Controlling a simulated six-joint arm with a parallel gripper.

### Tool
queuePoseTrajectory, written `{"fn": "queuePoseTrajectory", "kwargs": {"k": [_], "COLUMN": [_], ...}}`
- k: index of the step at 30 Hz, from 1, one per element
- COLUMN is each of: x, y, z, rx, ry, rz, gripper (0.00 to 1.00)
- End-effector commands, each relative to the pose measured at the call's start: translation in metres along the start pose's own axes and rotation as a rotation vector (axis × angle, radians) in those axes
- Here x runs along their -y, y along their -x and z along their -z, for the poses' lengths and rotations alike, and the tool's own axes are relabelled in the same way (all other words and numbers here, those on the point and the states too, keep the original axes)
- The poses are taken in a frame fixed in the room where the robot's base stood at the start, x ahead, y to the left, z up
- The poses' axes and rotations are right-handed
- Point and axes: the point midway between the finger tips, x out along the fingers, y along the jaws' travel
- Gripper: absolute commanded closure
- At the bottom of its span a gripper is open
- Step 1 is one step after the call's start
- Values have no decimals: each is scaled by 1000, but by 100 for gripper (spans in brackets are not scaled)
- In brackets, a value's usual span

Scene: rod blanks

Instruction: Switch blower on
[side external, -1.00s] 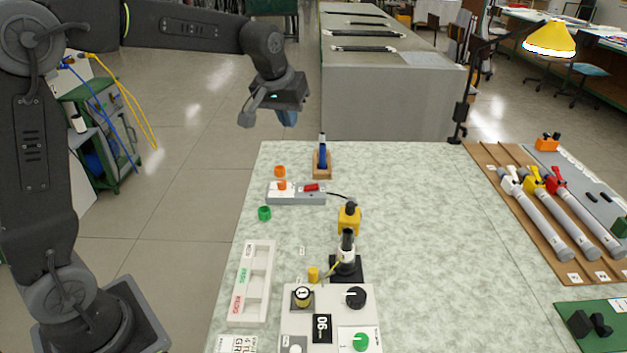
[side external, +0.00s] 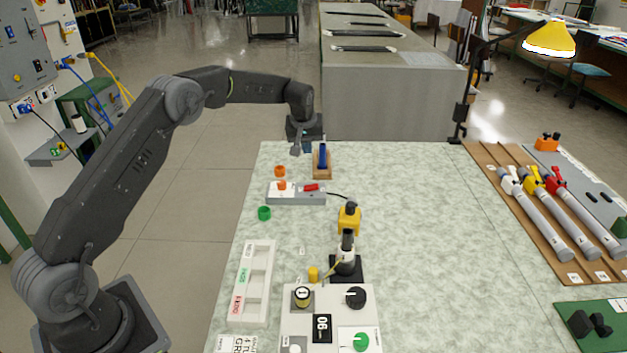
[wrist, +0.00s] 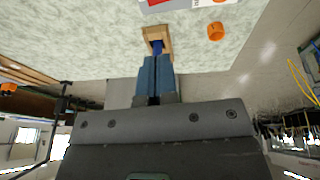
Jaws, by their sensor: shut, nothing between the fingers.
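The holder also shows just past the fingertips in the wrist view (wrist: 155,35). A grey strip (side external: 297,200) with a red switch (side external: 311,188) and a cord lies nearer the camera. A control panel (side external: 290,325) with a black knob (side external: 355,297), a green knob (side external: 361,342) and a display stands at the front. I cannot tell which item is the blower.
Orange (side external: 280,171) and green (side external: 264,213) caps lie by the strip. A yellow-black piece (side external: 349,220) and a black stand (side external: 346,268) are mid-table. A white tray (side external: 251,283) is left. Rods lie on a brown board (side external: 500,190) at right, beside clear table.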

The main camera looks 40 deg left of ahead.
Motion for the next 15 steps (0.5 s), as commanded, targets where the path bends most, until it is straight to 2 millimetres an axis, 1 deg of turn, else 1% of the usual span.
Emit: {"fn": "queuePoseTrajectory", "kwargs": {"k": [8,11,15], "x": [0,0,0], "y": [-3,-12,-36], "z": [0,-1,-1], "rx": [1,3,3], "ry": [-1,-1,-2], "rz": [1,2,2], "gripper": [100,100,100]}}
